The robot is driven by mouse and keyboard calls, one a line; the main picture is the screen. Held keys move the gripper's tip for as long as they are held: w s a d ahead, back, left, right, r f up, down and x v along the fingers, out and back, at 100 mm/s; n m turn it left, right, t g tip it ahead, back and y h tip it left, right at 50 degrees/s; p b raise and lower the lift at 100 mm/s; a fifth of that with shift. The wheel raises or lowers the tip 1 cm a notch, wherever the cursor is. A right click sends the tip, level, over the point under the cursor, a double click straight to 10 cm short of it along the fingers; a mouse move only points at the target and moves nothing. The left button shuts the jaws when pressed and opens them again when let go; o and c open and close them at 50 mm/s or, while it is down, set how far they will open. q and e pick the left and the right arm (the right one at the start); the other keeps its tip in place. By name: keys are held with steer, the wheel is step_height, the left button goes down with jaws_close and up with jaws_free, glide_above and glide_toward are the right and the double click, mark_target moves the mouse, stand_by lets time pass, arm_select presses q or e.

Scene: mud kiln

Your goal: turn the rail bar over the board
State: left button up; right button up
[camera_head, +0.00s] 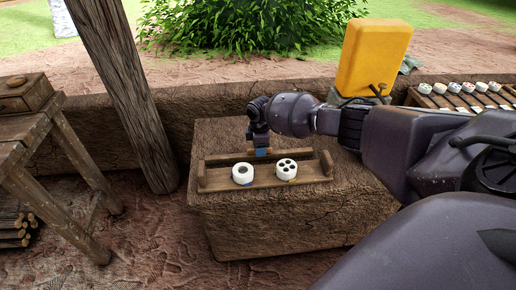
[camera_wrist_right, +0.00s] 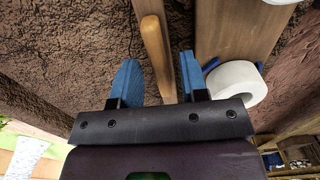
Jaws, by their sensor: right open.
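The wooden rail bar (camera_head: 225,157) runs along the back edge of the board (camera_head: 264,179) on the mud block. In the wrist view the bar (camera_wrist_right: 152,40) reaches down between my two blue fingers, with a gap on each side. My right gripper (camera_head: 261,152) is open around the bar, fingers pointing down; its arm hides part of the bar. The board (camera_wrist_right: 235,30) is to the right of the fingers in the wrist view. A white ring with one hole (camera_head: 243,174) and a white disc with several holes (camera_head: 286,169) sit on the board. My left gripper is out of view.
A yellow block (camera_head: 371,58) stands behind my right arm. A rack of white pieces (camera_head: 467,90) is at the right. A wooden post (camera_head: 122,90) and a wooden table (camera_head: 30,125) stand left of the mud block (camera_head: 290,220).

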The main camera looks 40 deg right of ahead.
steer(key=shift+f, duration=0.15)
steer(key=shift+c, duration=0.7)
jaws_close()
